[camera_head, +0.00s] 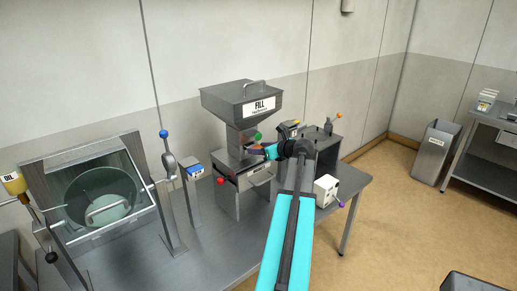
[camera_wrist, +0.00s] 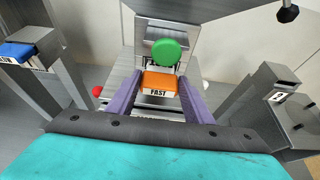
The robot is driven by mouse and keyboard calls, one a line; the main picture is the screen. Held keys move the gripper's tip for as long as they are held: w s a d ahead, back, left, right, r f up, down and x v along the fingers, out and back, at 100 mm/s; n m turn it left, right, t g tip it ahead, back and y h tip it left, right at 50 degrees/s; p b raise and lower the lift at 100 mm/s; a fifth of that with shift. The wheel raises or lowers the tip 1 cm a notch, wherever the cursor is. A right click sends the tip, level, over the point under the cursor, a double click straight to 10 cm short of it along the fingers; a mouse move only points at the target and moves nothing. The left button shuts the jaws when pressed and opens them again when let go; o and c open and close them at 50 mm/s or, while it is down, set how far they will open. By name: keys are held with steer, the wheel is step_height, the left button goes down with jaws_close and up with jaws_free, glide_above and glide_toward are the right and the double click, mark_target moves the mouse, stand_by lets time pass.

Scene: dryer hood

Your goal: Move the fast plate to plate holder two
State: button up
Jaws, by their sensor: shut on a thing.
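The fast plate (camera_wrist: 158,82) is a small block with an orange top and a white front marked "FAST". In the wrist view it sits between the two purple fingers of my gripper (camera_wrist: 157,92), which is shut on it. My gripper (camera_head: 262,151) is at the front of the fill machine (camera_head: 243,102), below its hopper; the plate is mostly hidden there in the head view. I cannot tell whether the plate still touches the machine. A grey post marked "2" (camera_wrist: 270,93) stands to the right in the wrist view, its top apparently bare.
A green round button (camera_wrist: 166,53) is just beyond the plate. A blue-topped block (camera_head: 193,170) rests on a stand to the left. A lever with a blue knob (camera_head: 163,134) and a white box (camera_head: 326,190) flank the machine.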

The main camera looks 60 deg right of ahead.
steer(key=shift+s+a+p, duration=0.2)
steer(key=shift+s+p, duration=0.1)
steer(key=shift+s, duration=0.4)
steer(key=shift+s+a+p, duration=0.25)
steer(key=shift+s, duration=0.5)
steer(key=shift+s+a+p, duration=0.2)
steer(key=shift+s+p, duration=0.1)
steer(key=shift+s, duration=0.4)
stand_by(1.3)
steer(key=shift+s+a+p, duration=0.25)
steer(key=shift+s+a, duration=0.05)
steer(key=shift+s, duration=0.5)
steer(key=shift+s+a+p, duration=0.25)
steer(key=shift+s, duration=0.55)
steer(key=s+a+p, duration=0.2)
steer(key=s+a, duration=0.1)
steer(key=s, duration=0.6)
stand_by(0.6)
step_height(320, 180, down, 11)
steer(key=b, duration=1)
steer(key=shift+b, duration=0.4)
steer(key=shift+r, duration=0.15)
